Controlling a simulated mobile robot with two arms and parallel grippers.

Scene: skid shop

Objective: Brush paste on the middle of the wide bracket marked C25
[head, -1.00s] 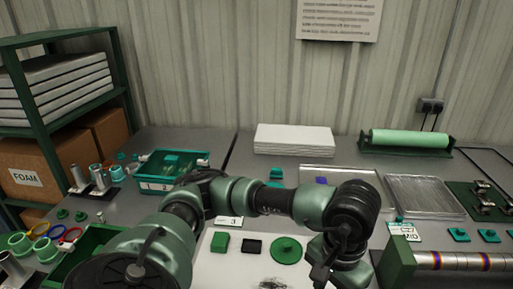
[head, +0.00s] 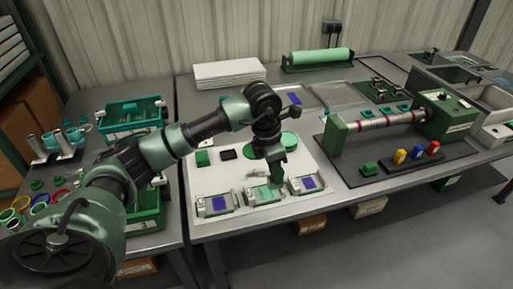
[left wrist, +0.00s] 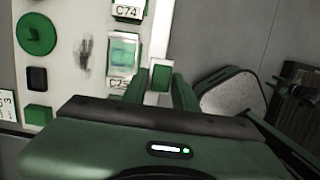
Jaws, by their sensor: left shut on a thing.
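Three brackets lie in a row along the front of the white board: a left one (head: 214,205), a middle one (head: 263,194) and a right one (head: 304,185). The outer two show blue squares; the middle one shows a pale green area. In the left wrist view a C25 label (left wrist: 119,82) sits beside the middle bracket (left wrist: 123,52), and a C74 label (left wrist: 127,12) is farther up. My left gripper (head: 274,166) points down over the middle bracket. It is shut on a green-ended tool (left wrist: 161,77), apparently the brush. Contact with the bracket cannot be told.
The white board (head: 232,177) also carries a green block (head: 203,158), a black block (head: 228,154), a green disc (left wrist: 37,34) and a dark smear (left wrist: 84,54). A roller machine (head: 446,115) stands to the right, with coloured pieces before it. A green bin (head: 143,217) is left.

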